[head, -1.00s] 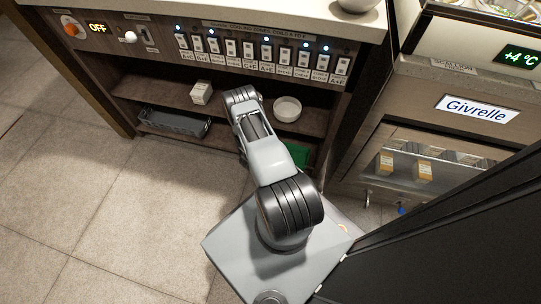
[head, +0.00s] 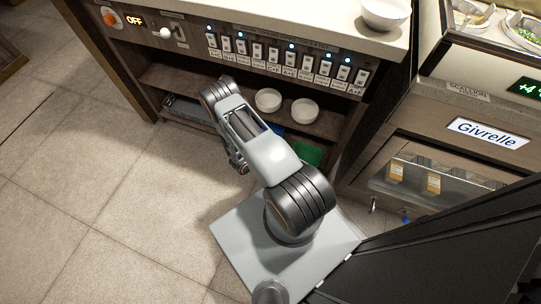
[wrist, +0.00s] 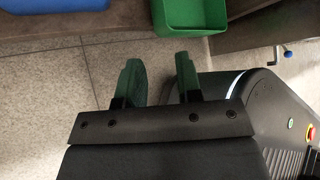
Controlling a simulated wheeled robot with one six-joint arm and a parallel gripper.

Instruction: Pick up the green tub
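The green tub (wrist: 190,12) shows at the top of the wrist view, an open-topped box on the lower shelf, partly cut off by the frame edge. In the head view the green tub (head: 306,154) is low under the counter, just right of my arm and partly hidden by it. My gripper (wrist: 160,75) is open and empty in the wrist view, its two green fingers apart over the floor. The tub lies just beyond the fingertips in the picture, with a gap of floor and shelf edge near it. In the head view my gripper (head: 240,165) is mostly hidden behind my arm.
A blue tub (wrist: 50,6) is left of the green one. Two white bowls (head: 268,99) sit on the upper shelf. A grey tray (head: 185,110) lies on the lower shelf. A fridge (head: 430,175) stands at right; open floor (head: 120,200) is at left.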

